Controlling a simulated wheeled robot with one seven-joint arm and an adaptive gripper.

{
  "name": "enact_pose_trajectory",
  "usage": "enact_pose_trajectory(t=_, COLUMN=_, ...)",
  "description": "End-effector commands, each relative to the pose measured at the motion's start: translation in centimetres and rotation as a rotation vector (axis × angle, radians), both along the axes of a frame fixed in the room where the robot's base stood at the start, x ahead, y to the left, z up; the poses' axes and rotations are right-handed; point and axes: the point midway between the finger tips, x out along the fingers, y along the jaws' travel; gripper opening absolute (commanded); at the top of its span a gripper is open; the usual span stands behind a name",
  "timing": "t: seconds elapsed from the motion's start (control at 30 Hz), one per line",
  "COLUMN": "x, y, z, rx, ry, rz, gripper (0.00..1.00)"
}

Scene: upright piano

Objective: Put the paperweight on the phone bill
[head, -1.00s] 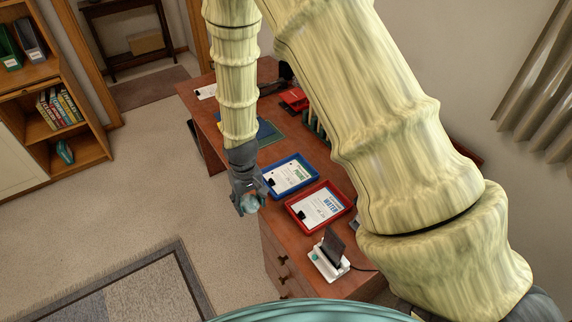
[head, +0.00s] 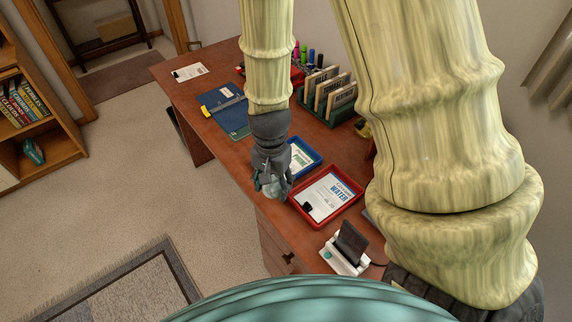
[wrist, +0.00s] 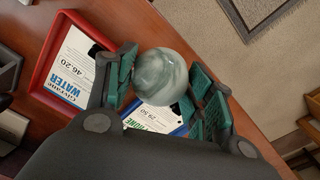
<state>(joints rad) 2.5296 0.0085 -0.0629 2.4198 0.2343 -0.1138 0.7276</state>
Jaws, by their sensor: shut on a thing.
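The paperweight is a round, glassy grey-green ball (wrist: 160,76). My gripper (head: 273,188) is shut on it and holds it up near the desk's front edge; in the wrist view the ball sits between the green finger pads. The phone bill (head: 300,158) lies in a blue tray (head: 318,152), partly hidden behind my gripper in the head view. In the wrist view the phone bill (wrist: 152,121) shows just beyond the ball, partly covered by it and the fingers. The water bill (head: 328,197) lies in a red tray (head: 357,196) beside the blue one.
A phone on a white stand (head: 347,248) is at the desk's near end. A green rack with wooden dividers (head: 330,98), a blue folder (head: 222,107) and another paper sheet (head: 189,72) are farther back. Carpeted floor (head: 120,180) lies left of the desk.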

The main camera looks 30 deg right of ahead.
Motion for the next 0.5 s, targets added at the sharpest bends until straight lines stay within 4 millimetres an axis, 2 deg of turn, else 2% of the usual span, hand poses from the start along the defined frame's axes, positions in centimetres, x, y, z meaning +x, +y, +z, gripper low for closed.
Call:
enact_pose_trajectory(t=0.1, x=-0.8, y=-0.3, z=0.0, rx=0.002, ry=-0.001, rz=-0.069, gripper=0.20)
enact_pose_trajectory(t=0.17, x=-0.7, y=-0.6, z=0.0, rx=0.002, ry=-0.001, rz=-0.084, gripper=0.20)
enact_pose_trajectory(t=0.5, x=3.8, y=-4.8, z=-0.4, rx=0.003, ry=-0.002, rz=-0.090, gripper=0.20)
